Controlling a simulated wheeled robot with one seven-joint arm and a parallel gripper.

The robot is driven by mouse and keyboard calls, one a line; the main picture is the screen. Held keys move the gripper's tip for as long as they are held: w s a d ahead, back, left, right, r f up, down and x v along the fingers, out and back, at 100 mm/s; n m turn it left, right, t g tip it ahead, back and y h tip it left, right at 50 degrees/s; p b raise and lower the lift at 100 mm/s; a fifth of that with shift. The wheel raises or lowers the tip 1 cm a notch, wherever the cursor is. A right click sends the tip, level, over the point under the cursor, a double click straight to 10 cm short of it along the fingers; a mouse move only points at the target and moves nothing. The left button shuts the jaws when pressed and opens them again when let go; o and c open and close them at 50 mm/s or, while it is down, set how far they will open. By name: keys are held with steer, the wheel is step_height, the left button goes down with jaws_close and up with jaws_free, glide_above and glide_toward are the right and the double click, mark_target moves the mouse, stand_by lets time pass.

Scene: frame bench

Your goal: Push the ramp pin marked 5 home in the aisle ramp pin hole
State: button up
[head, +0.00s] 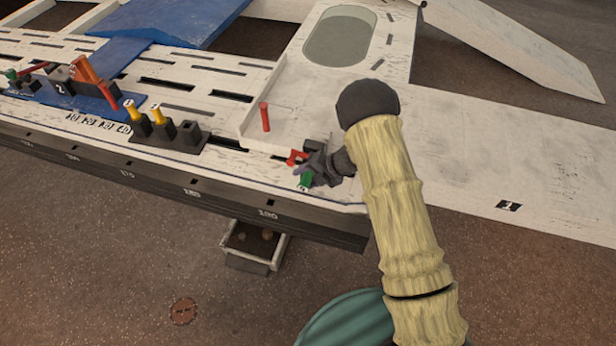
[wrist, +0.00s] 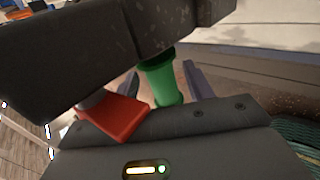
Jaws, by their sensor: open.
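My gripper (head: 318,168) is low over the white bench near its front edge, open. A green pin (head: 305,181) with a small pale mark shows at its fingers; I cannot read a number on it. In the wrist view the green pin (wrist: 162,80) stands beside a red piece (wrist: 116,116), close to the dark gripper parts. The red piece (head: 296,157) also shows just left of the gripper in the head view. I cannot tell whether the fingers touch the pin or how deep it sits. The pin hole is hidden.
A red pin (head: 265,117) stands upright left of my gripper. A black rack (head: 188,137) holds two yellow-topped pins (head: 157,115). A blue plate (head: 122,55) and more blocks lie further left. A white panel (head: 500,165) extends right. A small bin (head: 252,250) is below the front edge.

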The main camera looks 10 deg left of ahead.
steer(key=p+v, duration=0.4)
steer(key=v, duration=1.3)
steer(key=shift+d+r, duration=0.15)
steer(key=shift+r, duration=0.05)
steer(key=shift+w+r, duration=0.1)
steer(key=shift+w, duration=0.05)
steer(key=c, duration=0.6)
steer(key=w+r+m+t, duration=0.1)
steer(key=w+d+r+m+t, duration=0.1)
steer(key=m, duration=0.1)
steer(key=shift+w+d+r, duration=0.1)
steer(key=shift+r, duration=0.1)
jaws_close()
steer(key=d+r+m+t+h, duration=0.6)
steer(key=d+r+m, duration=0.45)
steer(key=m, duration=0.55)
steer(key=s+d+r+m+g+h, duration=0.1)
steer(key=s+d+m+g, duration=0.1)
steer(key=s+m, duration=0.6)
steer(key=s+d+r+m+g+h, duration=0.1)
steer(key=s+d+m+g, duration=0.2)
steer(key=s+m, duration=0.5)
steer(key=s+g, duration=0.1)
steer(key=s, duration=0.4)
steer(key=shift+s+h, duration=0.25)
steer(key=shift+h, duration=0.05)
